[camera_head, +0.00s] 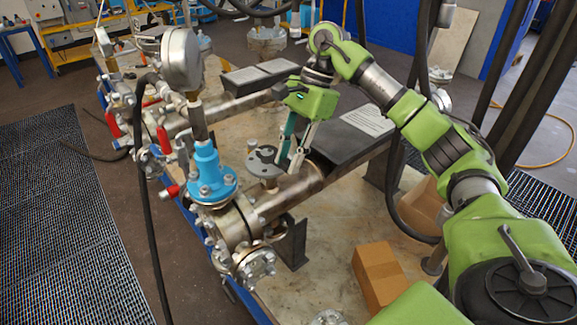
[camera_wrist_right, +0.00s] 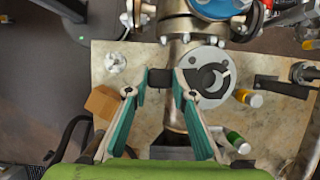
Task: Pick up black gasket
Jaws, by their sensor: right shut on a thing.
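My right gripper (camera_head: 290,165) points down over the steel pipe, just beside a grey flange disc (camera_head: 264,162). In the right wrist view its two teal-and-white fingers (camera_wrist_right: 158,88) are apart, with a small black piece, which I take for the black gasket (camera_wrist_right: 160,77), between their tips. Only part of it shows, and its hole cannot be made out. In the head view I cannot make out the gasket at the fingertips. The disc also shows in the wrist view (camera_wrist_right: 207,70), right of the fingers, with a dark curved mark on its face. My left gripper is not in view.
A blue valve body (camera_head: 211,172) with a gauge (camera_head: 181,58) stands left of the gripper. The steel pipe (camera_head: 296,186) runs beneath it. A cardboard box (camera_head: 380,274) lies on the bench in front. A black slab (camera_head: 350,140) is close behind the fingers.

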